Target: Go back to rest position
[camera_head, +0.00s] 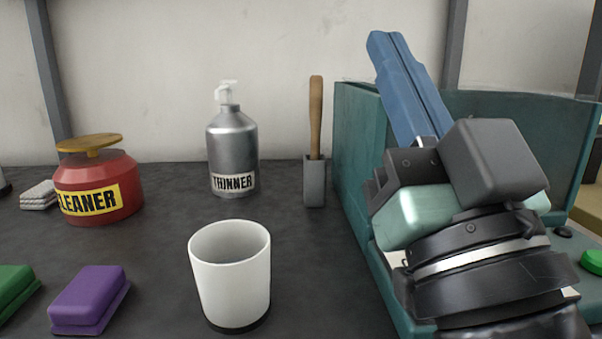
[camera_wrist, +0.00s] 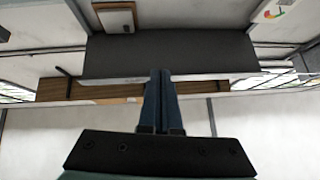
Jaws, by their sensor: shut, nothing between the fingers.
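My gripper (camera_head: 388,45) is raised at the right of the head view, in front of the teal machine (camera_head: 352,150). Its blue fingers point up and slightly left, and lie together with nothing between them. In the wrist view the fingers (camera_wrist: 161,100) also show side by side, with wall and overhead structures behind them. My gripper touches no object that I can see. My wrist hides much of the machine.
On the dark bench (camera_head: 150,240) stand a white cup (camera_head: 230,275), a thinner bottle (camera_head: 232,140), a red cleaner can (camera_head: 100,190), and a wooden-handled tool (camera_head: 316,115) in a grey holder (camera_head: 314,185). A purple block (camera_head: 90,298) and green block (camera_head: 15,290) lie front left.

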